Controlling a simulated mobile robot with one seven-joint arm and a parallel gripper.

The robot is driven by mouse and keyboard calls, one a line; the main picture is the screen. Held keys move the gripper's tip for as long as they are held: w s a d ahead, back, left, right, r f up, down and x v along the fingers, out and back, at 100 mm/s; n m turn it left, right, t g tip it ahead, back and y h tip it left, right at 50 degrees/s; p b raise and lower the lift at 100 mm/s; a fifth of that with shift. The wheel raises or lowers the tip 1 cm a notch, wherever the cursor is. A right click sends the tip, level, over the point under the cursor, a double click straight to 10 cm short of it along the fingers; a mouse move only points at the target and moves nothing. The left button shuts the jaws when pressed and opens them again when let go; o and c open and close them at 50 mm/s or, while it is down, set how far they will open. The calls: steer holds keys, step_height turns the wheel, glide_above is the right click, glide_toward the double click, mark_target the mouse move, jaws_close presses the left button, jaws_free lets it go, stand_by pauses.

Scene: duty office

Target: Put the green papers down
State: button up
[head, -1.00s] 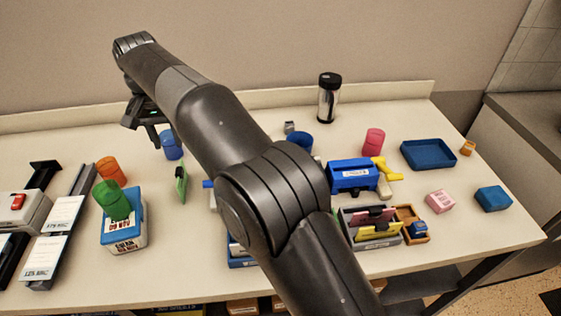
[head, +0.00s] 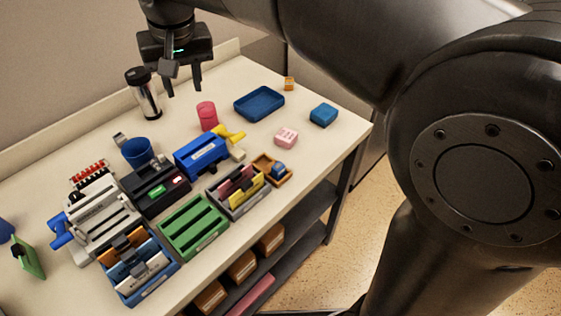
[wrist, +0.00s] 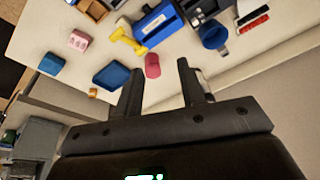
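A thin green piece with a black clip (head: 28,258), which looks like the green papers, stands on the table at the far left of the head view. Nothing holds it. My gripper (head: 184,86) is high above the back of the table, beside the dark-capped tumbler and far from the green piece. Its two fingers are apart with nothing between them, as the wrist view (wrist: 160,80) also shows. A green slotted rack (head: 194,228) sits near the table's front edge, with its slots empty.
A blue rack with papers (head: 139,266), a grey rack with cards (head: 238,190) and a blue box (head: 201,154) crowd the middle. The tumbler (head: 144,94) stands at the back. A blue tray (head: 259,103) lies on the right, with bare tabletop around it.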

steer(key=s+d+f+m+t, duration=0.1)
steer(key=s+d, duration=0.2)
steer(key=d, duration=0.6)
steer(key=s+d+f+m+t, duration=0.1)
steer(key=s+d+f, duration=0.1)
steer(key=d, duration=0.7)
steer(key=s+d+f+m+h, duration=0.1)
steer(key=s+d+f, duration=0.1)
steer(key=s+d, duration=0.3)
steer(key=d, duration=0.4)
steer(key=shift+f+m+t, duration=0.2)
steer(key=shift+m+t, duration=0.1)
steer(key=shift+t, duration=0.1)
steer(key=shift+o, duration=0.4)
steer(key=s+d+f+m, duration=0.1)
steer(key=s+d+f, duration=0.3)
steer(key=s, duration=0.1)
steer(key=shift+d+f+t+h, duration=0.3)
steer(key=shift+r, duration=0.15)
